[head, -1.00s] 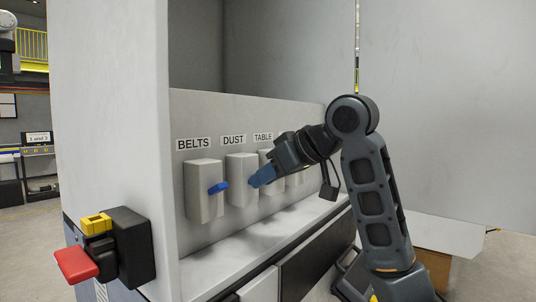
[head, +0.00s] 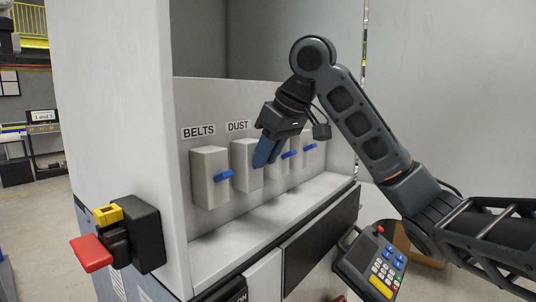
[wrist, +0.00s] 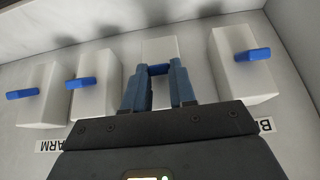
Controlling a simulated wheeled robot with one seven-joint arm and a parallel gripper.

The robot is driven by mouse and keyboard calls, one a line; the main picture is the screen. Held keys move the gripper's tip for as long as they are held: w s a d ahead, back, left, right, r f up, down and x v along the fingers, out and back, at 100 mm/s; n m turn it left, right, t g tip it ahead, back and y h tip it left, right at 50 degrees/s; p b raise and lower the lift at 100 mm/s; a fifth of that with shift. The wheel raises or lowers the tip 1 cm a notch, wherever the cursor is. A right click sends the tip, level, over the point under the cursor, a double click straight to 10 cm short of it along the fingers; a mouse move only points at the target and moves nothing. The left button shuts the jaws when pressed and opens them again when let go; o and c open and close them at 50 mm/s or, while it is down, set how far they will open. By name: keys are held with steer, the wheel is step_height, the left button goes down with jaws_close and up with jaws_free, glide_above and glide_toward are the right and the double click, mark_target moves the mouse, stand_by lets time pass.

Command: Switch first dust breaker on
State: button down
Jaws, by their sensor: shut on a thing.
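The dust breaker (head: 242,174) is a pale box under the DUST label (head: 238,126), second from the left in the head view. My gripper (head: 259,161) reaches it from above with blue fingers pointing down, hiding its lever in that view. In the wrist view the same box (wrist: 160,48) is between my fingers (wrist: 158,70), and its short blue lever (wrist: 157,69) runs across between the two fingertips. My gripper is shut on this lever.
The belts breaker (head: 208,178), with a blue lever (head: 224,175), stands close on the left. Other breakers with blue levers (head: 290,154) stand on the right. A red handle (head: 92,254) juts out at the front left. The ledge (head: 255,222) below is clear.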

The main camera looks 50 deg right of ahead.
stand_by(0.3)
steer(key=c, duration=0.9)
jaws_free()
steer(key=shift+b+v, duration=0.35)
steer(key=shift+v, duration=3.5)
steer(key=shift+s, duration=0.1)
